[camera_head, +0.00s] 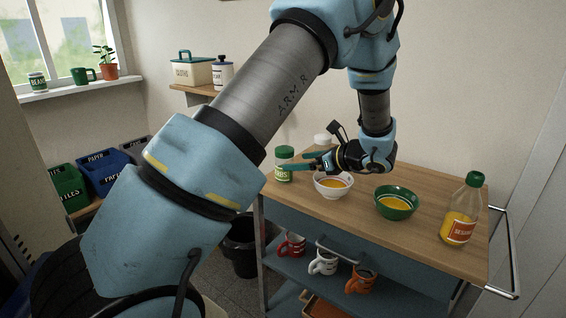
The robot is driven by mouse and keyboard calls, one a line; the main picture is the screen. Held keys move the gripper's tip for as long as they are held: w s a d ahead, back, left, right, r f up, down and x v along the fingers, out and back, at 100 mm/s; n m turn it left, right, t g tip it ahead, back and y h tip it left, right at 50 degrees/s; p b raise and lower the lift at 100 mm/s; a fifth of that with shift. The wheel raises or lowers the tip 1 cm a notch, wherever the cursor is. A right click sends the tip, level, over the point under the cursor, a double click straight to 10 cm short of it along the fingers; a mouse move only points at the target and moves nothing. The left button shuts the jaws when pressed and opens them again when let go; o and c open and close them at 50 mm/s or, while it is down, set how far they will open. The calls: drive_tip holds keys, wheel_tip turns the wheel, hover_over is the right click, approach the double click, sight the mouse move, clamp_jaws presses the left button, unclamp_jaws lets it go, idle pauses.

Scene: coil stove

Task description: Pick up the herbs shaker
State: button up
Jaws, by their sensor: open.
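The herbs shaker (284,152), a jar with a green lid and a pale label, stands upright at the left back of the wooden cart top (425,190). One finger crosses in front of the jar's middle. I cannot tell whether the fingers touch it or how far around it they are.
A white bowl (334,193) sits just below my gripper. A green bowl (396,211) and a dressing bottle (461,215) stand to the right. Mugs (323,262) stand on the lower shelf.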

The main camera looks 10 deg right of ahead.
sight(279, 162)
drive_tip(key=x, duration=0.3)
drive_tip(key=shift+w+a+p, duration=0.1)
drive_tip(key=shift+a+p, duration=0.1)
drive_tip(key=shift+p, duration=0.1)
drive_tip(key=p+x, duration=0.1)
drive_tip(key=x, duration=0.1)
drive_tip(key=p+x, duration=0.1)
drive_tip(key=x, duration=0.1)
drive_tip(key=shift+w+a+r, duration=0.1)
drive_tip(key=shift+a, duration=0.4)
drive_tip(key=shift+w+a+f, duration=0.15)
drive_tip(key=shift+w+f, duration=0.1)
drive_tip(key=shift+w, duration=0.05)
drive_tip(key=c, duration=1.5)
